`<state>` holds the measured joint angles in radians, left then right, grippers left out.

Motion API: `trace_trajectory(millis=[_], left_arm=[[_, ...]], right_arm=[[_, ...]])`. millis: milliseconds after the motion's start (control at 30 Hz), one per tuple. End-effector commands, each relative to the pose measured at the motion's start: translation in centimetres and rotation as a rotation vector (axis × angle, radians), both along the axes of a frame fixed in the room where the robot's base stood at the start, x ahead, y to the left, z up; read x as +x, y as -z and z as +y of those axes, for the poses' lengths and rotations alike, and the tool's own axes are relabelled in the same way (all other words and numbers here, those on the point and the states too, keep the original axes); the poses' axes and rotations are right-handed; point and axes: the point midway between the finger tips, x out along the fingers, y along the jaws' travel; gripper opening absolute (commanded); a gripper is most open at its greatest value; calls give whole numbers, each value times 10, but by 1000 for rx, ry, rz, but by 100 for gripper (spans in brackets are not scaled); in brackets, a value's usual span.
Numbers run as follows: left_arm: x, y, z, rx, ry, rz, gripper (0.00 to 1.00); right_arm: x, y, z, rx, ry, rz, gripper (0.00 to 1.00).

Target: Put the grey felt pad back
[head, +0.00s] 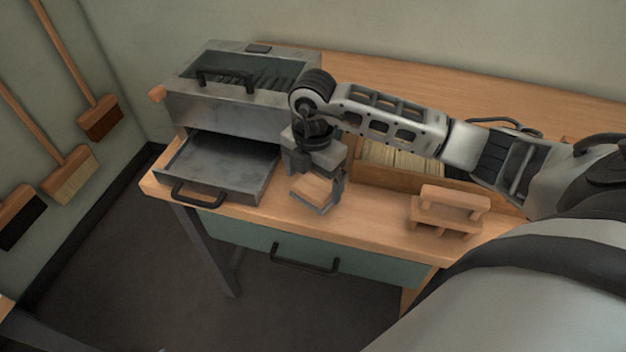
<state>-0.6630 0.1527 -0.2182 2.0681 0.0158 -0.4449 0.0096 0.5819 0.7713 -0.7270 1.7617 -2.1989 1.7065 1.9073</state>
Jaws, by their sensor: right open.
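A small dark grey flat pad (258,48) lies on the back top edge of the metal machine (215,110); I cannot tell for sure that it is the felt pad. My right gripper (317,194) points down over the wooden bench, just right of the machine's pulled-out metal tray (222,165). The tray looks empty. My left gripper is not in view.
A small wooden stand (449,210) sits at the bench's front right. A wooden bin of pale bristles (398,158) is partly hidden behind my right arm. A green drawer (330,258) is under the bench. Brushes (70,175) hang on the left wall.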

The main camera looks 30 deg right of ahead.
Motion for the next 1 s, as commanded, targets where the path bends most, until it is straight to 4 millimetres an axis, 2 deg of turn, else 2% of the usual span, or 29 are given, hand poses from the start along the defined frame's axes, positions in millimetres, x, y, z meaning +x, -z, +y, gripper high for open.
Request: trace_trajectory(millis=[300, 500, 700, 1000], left_arm=[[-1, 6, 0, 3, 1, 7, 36], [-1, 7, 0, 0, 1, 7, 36], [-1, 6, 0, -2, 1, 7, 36], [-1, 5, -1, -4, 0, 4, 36]], right_arm=[[1, -68, 0, 0, -1, -5, 92], [1, -99, 0, 0, 0, -3, 92], [0, -109, 0, 0, 0, 0, 92], [0, -109, 0, 0, 0, 0, 92]])
